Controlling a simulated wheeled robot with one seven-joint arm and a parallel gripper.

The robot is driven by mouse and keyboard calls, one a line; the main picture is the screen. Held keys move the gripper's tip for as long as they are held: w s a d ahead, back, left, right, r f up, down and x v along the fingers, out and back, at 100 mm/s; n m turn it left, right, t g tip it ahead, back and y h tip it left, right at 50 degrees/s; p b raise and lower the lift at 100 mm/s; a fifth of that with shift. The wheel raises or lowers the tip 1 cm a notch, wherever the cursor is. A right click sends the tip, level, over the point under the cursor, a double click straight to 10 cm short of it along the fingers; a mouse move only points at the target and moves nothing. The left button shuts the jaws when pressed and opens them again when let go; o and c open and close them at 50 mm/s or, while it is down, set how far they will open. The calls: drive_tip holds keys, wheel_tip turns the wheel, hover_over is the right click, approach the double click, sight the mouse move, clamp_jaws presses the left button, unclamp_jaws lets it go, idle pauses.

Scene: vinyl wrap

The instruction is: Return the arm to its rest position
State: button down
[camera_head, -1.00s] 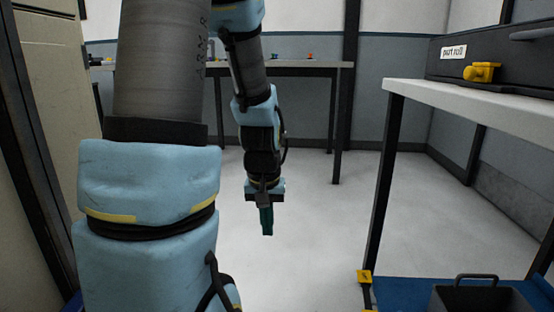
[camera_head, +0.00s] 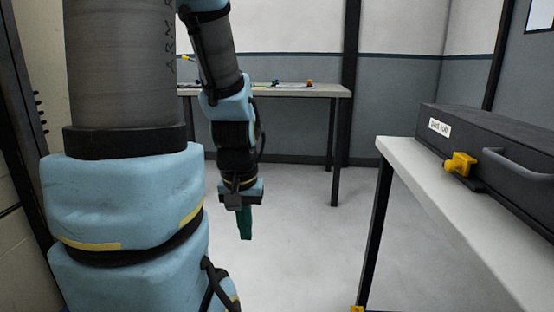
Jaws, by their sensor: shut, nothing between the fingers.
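My arm shows at the left, large and close, with blue joint covers and a grey upper link. Its forearm hangs down behind the near joints. My gripper (camera_head: 244,222) points straight down over the open floor, with its green fingers together and nothing held in them. It is clear of both tables. Part of the arm's upper link is cut off by the top edge of the picture.
A far table (camera_head: 330,91) with small items stands by the back wall. The floor (camera_head: 300,235) between is clear.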

wheel_tip(320, 180, up, 19)
drive_tip(key=p, duration=1.7)
drive_tip(key=shift+r, duration=0.15)
